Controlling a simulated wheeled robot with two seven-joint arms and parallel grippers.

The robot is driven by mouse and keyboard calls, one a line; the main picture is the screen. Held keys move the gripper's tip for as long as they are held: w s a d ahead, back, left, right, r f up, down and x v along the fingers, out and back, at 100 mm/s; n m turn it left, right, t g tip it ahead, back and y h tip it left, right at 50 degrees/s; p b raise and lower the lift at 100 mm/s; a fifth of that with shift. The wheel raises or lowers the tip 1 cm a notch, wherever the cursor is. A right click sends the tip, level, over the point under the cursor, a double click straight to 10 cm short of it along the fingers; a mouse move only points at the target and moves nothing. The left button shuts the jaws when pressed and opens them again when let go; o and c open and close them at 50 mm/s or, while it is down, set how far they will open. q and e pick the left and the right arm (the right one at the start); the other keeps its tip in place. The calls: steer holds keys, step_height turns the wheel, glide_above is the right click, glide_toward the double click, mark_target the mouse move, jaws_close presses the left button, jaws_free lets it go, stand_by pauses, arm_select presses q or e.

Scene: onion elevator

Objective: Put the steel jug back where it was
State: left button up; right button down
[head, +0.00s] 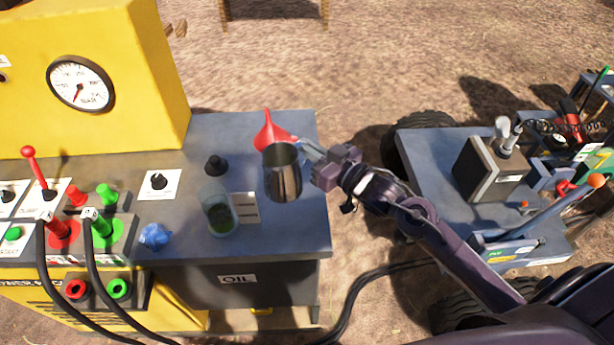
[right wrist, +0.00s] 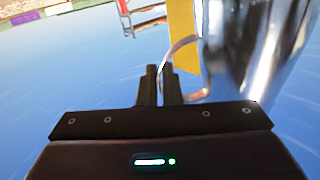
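The steel jug (head: 284,178) is upright over the right part of the grey bench top (head: 296,238), in front of the red funnel. My right gripper (head: 318,172) reaches in from the right and is at the jug's handle side. In the right wrist view, the gripper fingers (right wrist: 163,85) are close together on the curved handle (right wrist: 180,47), with the shiny jug body (right wrist: 255,45) to the right. I cannot tell whether the jug's base touches the bench. My left gripper is out of view.
A red funnel (head: 268,132), a black knob-like cap (head: 215,165), a glass jar with green contents (head: 219,211) and a blue crumpled rag (head: 155,236) are on the bench. A yellow gauge housing (head: 125,120) stands left. A wheeled cart (head: 425,160) is at right.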

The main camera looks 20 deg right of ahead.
step_height(320, 180, down, 9)
steer(key=shift+f, duration=0.1)
stand_by(0.4)
steer(key=shift+f, duration=0.15)
steer(key=shift+f, duration=0.1)
steer(key=c, duration=1.6)
jaws_free()
